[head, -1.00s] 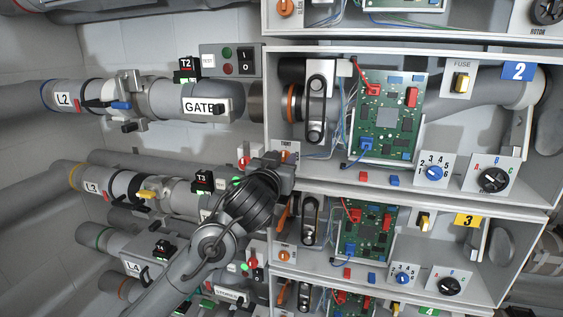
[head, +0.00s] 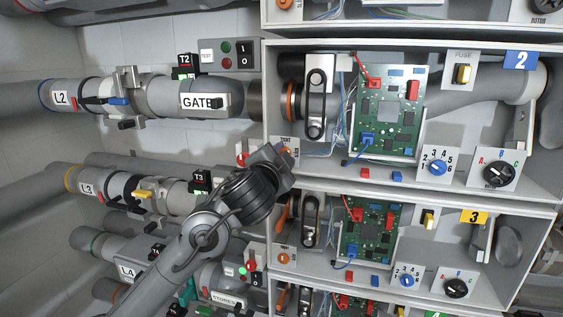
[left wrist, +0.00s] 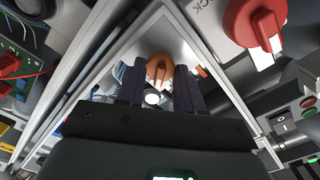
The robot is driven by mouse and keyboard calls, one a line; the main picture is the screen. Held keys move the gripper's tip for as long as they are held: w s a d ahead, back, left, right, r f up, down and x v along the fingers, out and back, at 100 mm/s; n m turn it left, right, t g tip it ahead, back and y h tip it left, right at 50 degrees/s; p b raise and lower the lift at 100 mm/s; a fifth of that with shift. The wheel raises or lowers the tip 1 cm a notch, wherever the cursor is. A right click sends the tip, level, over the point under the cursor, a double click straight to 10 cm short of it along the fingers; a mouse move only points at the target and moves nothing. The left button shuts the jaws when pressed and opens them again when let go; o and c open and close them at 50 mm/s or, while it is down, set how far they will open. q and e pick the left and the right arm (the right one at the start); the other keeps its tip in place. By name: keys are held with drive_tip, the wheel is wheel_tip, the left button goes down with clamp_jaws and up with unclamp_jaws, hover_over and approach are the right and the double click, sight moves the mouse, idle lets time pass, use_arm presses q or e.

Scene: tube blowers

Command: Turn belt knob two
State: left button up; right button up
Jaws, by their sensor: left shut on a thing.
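Bay two, with its blue "2" tag (head: 519,62), is at the upper right of the head view. Its orange belt knob (left wrist: 159,69) shows in the left wrist view between my fingertips. My left gripper (left wrist: 160,82) is shut on this knob. In the head view my left gripper (head: 284,153) is at the lower left corner of bay two, under the small "TIGHT" label, and hides most of the knob. Bay two's belt (head: 316,103) stands above it. My right gripper is in neither view.
Bay two's circuit board (head: 388,108), blue selector dial (head: 437,168) and black dial (head: 498,174) lie to the right. Bay three's orange knob (head: 284,258) is below. A red rotary handle (left wrist: 255,23) is close beside my gripper. Pipes fill the left side.

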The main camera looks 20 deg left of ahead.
use_arm(q)
drive_tip(key=shift+f+m+b, duration=0.1)
drive_tip(key=shift+m+b, duration=1.05)
drive_tip(key=shift+m, duration=2.55)
drive_tip(key=o, duration=0.8)
drive_tip(key=shift+c, duration=0.2)
drive_tip(key=shift+s, duration=0.1)
drive_tip(key=s+b, duration=0.1)
drive_tip(key=s, duration=0.9)
drive_tip(key=shift+s+d, duration=0.35)
drive_tip(key=shift+d, duration=0.05)
